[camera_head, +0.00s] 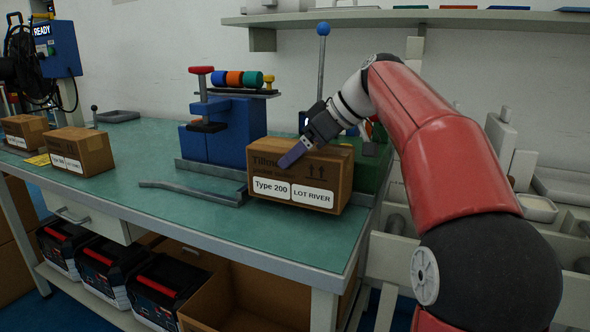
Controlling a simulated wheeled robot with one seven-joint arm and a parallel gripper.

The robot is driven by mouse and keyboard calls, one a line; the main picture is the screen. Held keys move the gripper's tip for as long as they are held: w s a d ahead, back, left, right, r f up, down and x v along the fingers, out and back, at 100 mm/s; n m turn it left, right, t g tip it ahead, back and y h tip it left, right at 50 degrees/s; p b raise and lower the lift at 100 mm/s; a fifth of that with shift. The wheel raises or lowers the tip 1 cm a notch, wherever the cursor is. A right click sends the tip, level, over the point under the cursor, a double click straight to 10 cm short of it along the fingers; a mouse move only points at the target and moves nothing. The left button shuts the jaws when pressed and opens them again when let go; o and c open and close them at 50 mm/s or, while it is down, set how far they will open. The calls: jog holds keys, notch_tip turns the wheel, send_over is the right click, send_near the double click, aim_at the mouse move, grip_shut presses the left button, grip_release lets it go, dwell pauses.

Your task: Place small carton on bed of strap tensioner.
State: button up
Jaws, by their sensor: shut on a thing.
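A brown carton (315,176) labelled "Type 200" and "LOT RIVER" is in my gripper (293,154), at the front right of the green bench. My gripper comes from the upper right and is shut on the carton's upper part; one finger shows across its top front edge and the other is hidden. The carton looks nearly level, but I cannot tell whether it touches anything below. Behind and left is a blue machine (221,143) with a red-topped clamp, on a grey base, apparently the strap tensioner. The carton hides part of it and of a green block (372,172).
A bent grey bar (190,189) lies left of the carton. Two more cartons, one nearer (80,150) and one farther (26,131), stand at the bench's left. A blue-knobbed lever (322,45) rises behind. A wall shelf (420,18) is above. Mid-left bench (150,160) is clear.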

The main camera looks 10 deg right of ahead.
jog(key=shift+f+b, duration=0.4)
jog(key=shift+f, duration=0.55)
jog(key=shift+f, duration=0.15)
jog(key=o, duration=1.5)
jog(key=p+v, duration=0.2)
jog(key=v, duration=1)
jog(key=shift+s, duration=0.1)
